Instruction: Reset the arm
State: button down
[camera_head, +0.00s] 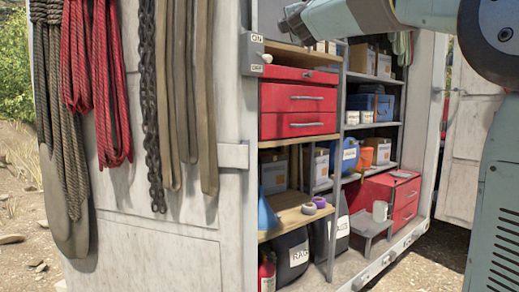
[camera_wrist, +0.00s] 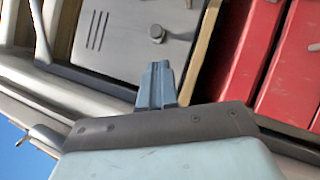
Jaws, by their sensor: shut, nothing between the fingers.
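My arm (camera_head: 365,15) reaches in from the right along the top edge of the head view, in front of the open cabinet. The dark end at my gripper (camera_head: 290,20) is near the upper shelf, above and right of the ON/OFF switch box (camera_head: 252,54). The switch box has a pale knob. In the wrist view my gripper (camera_wrist: 157,82) has its two blue-grey fingers together with nothing between them. A grey panel with slots and a round knob (camera_wrist: 157,33) lies beyond the fingertips, apart from them as far as I can tell.
Red drawers (camera_head: 298,108) sit on the cabinet's left side, and they also fill the right of the wrist view (camera_wrist: 235,50). Ropes (camera_head: 108,80) and a chain (camera_head: 152,110) hang on the outer wall at left.

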jog(key=s+d+f+m+g+h, duration=0.4)
jog(key=s+d+f+m, duration=0.4)
jog(key=f, duration=0.3)
jog(key=s+d+f+m+g+h, duration=0.4)
jog(key=s+d+f+m, duration=0.4)
jog(key=f, duration=0.3)
jog(key=s+a+f+m+g+y, duration=0.3)
jog(key=s+f+g, duration=0.1)
jog(key=s+f, duration=0.7)
jog(key=s+a+f+m+g+y, duration=0.3)
jog(key=s+f, duration=0.9)
jog(key=f, duration=0.5)
jog(key=shift+f+g+y, duration=0.4)
jog(key=shift+g, duration=0.1)
